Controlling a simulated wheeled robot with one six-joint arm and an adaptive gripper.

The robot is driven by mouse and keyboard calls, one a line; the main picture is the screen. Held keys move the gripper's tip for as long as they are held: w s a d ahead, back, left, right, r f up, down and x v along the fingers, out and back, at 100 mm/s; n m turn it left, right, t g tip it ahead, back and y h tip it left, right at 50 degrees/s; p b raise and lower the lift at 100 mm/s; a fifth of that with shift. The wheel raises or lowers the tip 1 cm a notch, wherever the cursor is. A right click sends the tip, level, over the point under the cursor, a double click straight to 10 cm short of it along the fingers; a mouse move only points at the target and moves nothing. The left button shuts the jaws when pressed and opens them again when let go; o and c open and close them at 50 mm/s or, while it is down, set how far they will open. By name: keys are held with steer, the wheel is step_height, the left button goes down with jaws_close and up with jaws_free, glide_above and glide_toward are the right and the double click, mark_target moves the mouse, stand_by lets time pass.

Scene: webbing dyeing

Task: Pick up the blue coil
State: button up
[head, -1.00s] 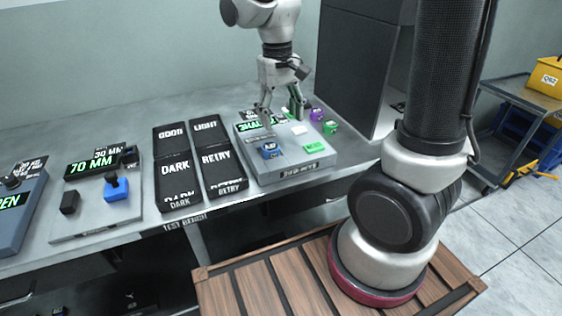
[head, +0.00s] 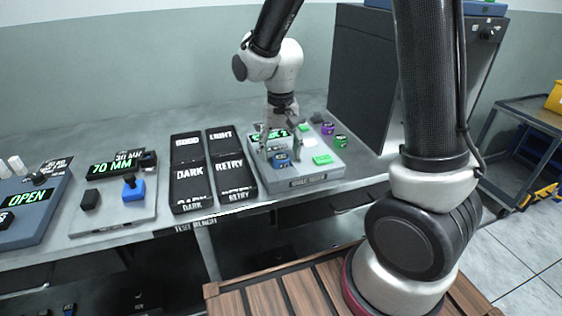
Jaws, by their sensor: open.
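The blue coil (head: 281,160) is a small blue piece with a dark label. It sits at the front left of a grey test device (head: 308,181) on the bench. My gripper (head: 279,153) points down over the device with its fingers apart, one on each side of the coil or just behind it. Contact with the coil cannot be told from this view. The gripper hides part of the device's lit green display (head: 268,134).
A green block (head: 322,159) and a white block (head: 309,142) lie on the device. Purple (head: 327,128) and green (head: 340,141) coils stand at its right. Dark trays (head: 191,186) are to the left. A tall dark cabinet (head: 362,75) stands behind right.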

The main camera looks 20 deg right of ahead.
steer(key=shift+f, duration=0.6)
steer(key=c, duration=1.2)
steer(key=shift+o, duration=0.2)
